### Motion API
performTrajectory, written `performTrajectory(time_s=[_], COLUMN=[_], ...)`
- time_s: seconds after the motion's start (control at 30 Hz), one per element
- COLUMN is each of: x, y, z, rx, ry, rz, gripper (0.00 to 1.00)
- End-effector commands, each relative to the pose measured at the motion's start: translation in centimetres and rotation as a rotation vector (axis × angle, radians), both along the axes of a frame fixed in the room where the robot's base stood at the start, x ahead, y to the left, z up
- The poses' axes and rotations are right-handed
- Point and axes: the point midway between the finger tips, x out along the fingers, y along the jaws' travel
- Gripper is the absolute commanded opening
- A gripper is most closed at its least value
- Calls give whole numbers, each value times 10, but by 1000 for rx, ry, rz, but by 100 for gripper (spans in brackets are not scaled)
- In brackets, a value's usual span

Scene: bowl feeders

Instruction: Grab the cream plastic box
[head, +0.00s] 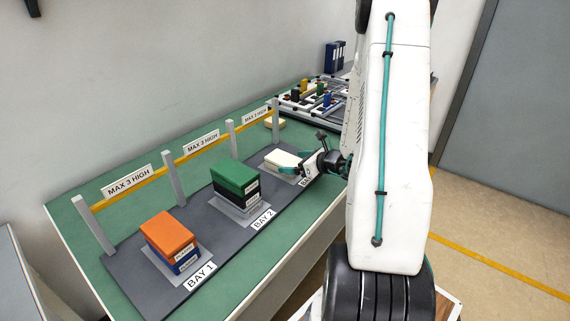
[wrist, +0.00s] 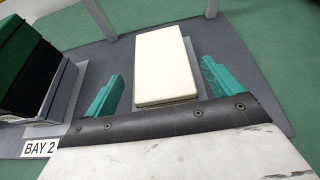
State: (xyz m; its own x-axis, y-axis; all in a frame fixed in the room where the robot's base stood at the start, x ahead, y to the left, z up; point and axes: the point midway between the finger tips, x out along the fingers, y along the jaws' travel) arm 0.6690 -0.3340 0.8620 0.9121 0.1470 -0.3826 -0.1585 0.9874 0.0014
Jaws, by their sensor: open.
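The cream plastic box (head: 279,157) lies in the bay at the right end of the dark mat, beyond BAY 2. In the wrist view the cream box (wrist: 163,66) sits between the two green fingers of my gripper (wrist: 160,84). The fingers are apart, with a gap on each side of the box. In the head view my gripper (head: 296,171) is right at this bay, and it hides part of the bay label. Something thin and pale shows under the near edge of the box in the wrist view; I cannot tell what it is.
BAY 2 holds a green box (head: 235,176) on a dark one, close left of my gripper. BAY 1 holds an orange box (head: 167,233) on a blue one. Grey posts (head: 231,139) with a yellow rail stand behind the bays.

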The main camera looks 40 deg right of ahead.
Motion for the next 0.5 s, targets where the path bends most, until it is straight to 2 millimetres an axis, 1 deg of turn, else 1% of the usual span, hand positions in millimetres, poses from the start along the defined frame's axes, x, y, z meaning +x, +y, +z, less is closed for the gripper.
performTrajectory(time_s=[0.1, 0.2, 0.3, 0.47, 0.5], x=[15, 28, 33, 33, 33], y=[1, 3, 3, 2, 1], z=[-13, -18, -20, -19, -19], rx=[1, 0, -1, -1, -1], ry=[1, 0, 1, 0, 0], rz=[3, 2, -1, -2, -3], gripper=[91, 91, 91, 91, 83])
